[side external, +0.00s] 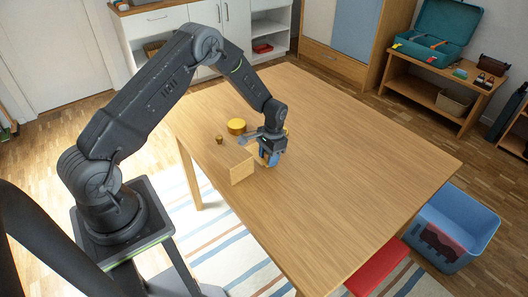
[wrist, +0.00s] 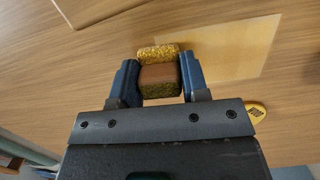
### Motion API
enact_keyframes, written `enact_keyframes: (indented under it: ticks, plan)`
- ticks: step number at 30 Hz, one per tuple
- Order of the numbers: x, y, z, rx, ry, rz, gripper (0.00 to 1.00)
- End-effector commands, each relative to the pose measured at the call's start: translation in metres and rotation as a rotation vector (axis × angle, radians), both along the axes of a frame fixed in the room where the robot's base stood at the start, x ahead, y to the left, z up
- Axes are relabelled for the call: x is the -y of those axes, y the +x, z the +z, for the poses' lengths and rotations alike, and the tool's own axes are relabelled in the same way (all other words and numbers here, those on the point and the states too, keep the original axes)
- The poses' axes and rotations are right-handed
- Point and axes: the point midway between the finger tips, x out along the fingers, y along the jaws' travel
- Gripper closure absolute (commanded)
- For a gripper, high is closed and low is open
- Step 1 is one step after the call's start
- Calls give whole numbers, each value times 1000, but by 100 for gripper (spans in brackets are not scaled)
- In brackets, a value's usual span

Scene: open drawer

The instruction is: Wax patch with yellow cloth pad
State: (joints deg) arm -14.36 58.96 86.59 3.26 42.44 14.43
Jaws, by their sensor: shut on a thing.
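My gripper (wrist: 158,82) has its blue fingers shut on the sides of a brown block with speckled olive and yellow material, the yellow cloth pad (wrist: 158,53). The pad's yellow part shows just beyond the fingertips. A paler rectangular patch (wrist: 235,50) lies on the table to the right of the pad in the wrist view. The pad is beside or over the patch's left edge; whether it touches the surface I cannot tell.
A round yellow tin (side external: 236,126) and a small brass-coloured piece (side external: 219,139) stand on the table (side external: 340,170). A yellow disc with a dark mark (wrist: 256,109) lies nearby. The table's right half is clear.

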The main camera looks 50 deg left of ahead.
Motion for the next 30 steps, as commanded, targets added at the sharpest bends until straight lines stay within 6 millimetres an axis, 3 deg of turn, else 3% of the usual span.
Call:
enact_keyframes:
  ticks: [4,21,30]
  plan:
    - [2,1,21,5,1,1,77]
    - [1,0,71,2,0,0,77]
    - [2,0,82,0,0,0,77]
